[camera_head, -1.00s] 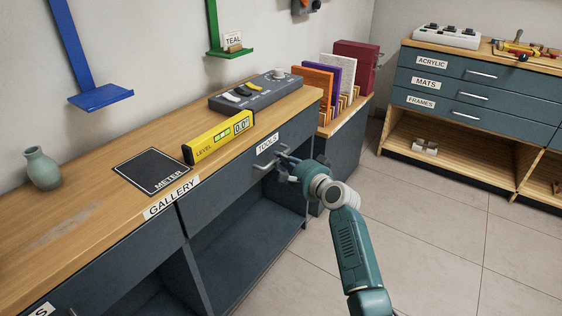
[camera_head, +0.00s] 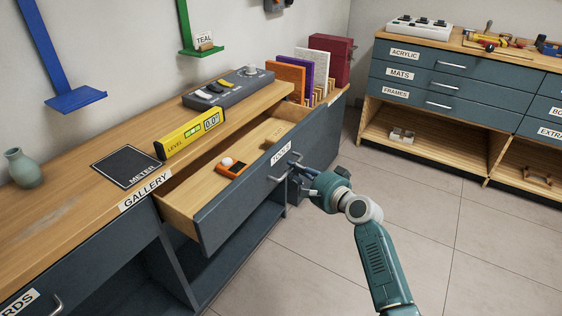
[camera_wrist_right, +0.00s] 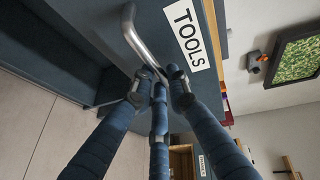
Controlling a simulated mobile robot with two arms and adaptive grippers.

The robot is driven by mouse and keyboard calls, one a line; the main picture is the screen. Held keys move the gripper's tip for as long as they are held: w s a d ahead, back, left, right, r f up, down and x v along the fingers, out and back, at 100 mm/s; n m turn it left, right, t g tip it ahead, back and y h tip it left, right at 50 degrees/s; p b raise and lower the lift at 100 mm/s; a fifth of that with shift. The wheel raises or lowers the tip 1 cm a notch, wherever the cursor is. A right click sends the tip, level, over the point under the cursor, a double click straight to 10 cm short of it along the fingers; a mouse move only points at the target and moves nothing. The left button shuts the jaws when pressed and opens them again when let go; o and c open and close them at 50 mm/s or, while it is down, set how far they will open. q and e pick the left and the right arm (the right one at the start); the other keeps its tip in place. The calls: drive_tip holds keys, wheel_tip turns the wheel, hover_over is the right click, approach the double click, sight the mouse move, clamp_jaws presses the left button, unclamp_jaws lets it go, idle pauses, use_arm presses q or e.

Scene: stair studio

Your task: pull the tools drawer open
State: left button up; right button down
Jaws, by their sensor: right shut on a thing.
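The tools drawer (camera_head: 218,213) stands well out from the workbench in the head view, with its wooden inside showing. Its front carries a TOOLS label (camera_head: 281,153) and a metal handle (camera_head: 283,171). An orange device (camera_head: 234,169) with a white round part lies inside. My right gripper (camera_head: 293,171) is shut on the handle. In the right wrist view, the fingers of my right gripper (camera_wrist_right: 160,88) close around one end of the handle (camera_wrist_right: 137,42), beside the TOOLS label (camera_wrist_right: 186,38). My left gripper is not in view.
The benchtop holds a yellow level (camera_head: 190,136), a black METER mat (camera_head: 126,167), a grey control box (camera_head: 229,88) and a green vase (camera_head: 23,168). Upright coloured panels (camera_head: 291,80) stand behind the drawer. Another drawer cabinet (camera_head: 440,95) stands at the right. The floor between is clear.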

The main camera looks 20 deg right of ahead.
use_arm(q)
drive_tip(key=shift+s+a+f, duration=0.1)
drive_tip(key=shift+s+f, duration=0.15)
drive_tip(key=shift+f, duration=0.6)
use_arm(e)
drive_tip(key=s+d, duration=0.4)
drive_tip(key=s, duration=0.1)
drive_tip(key=shift+s, duration=0.15)
drive_tip(key=shift+f, duration=0.1)
drive_tip(key=c, duration=1.7)
unclamp_jaws()
drive_tip(key=shift+o, duration=0.2)
drive_tip(key=v, duration=1.2)
